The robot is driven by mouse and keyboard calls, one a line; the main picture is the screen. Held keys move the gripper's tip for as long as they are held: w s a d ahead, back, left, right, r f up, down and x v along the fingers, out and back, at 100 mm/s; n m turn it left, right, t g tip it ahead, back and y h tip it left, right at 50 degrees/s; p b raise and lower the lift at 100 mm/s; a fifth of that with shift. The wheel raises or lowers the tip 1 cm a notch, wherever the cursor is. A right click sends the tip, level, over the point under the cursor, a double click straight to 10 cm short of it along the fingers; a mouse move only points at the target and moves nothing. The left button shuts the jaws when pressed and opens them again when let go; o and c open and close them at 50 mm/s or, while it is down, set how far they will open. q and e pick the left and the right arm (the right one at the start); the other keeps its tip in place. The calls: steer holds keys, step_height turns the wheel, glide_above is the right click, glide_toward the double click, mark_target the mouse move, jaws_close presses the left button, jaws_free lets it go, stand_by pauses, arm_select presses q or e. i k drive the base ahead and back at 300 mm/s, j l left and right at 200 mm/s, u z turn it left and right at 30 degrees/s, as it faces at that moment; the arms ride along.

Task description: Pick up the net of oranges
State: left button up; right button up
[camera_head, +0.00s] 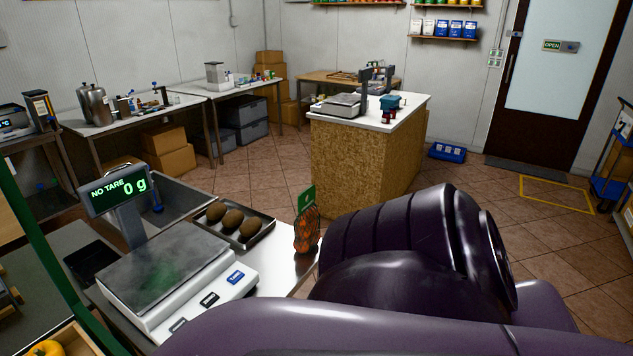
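The net of oranges (306,232) stands upright at the right end of the metal counter, with a green label at its top. It stands beside a dark tray (262,238) and apart from it. A large purple arm of mine fills the lower right and lies close to the right of the net in the picture; I cannot tell the gap in depth. Neither gripper shows in this view.
A weighing scale (165,268) on the counter shows 0 g; its plate is empty. A sink (172,203) is behind the scale. A cork-fronted counter (358,160) stands beyond, with open tiled floor around it.

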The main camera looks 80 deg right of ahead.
mark_target(307, 235)
steer(key=z, duration=2.45)
steer(key=i+l, duration=0.3)
steer(key=l, duration=0.15)
steer(key=i+l, duration=0.35)
steer(key=i+l+u, duration=0.2)
steer(key=l, duration=0.2)
steer(key=i+l+u, duration=0.15)
steer(key=l, duration=0.25)
steer(key=i, duration=0.05)
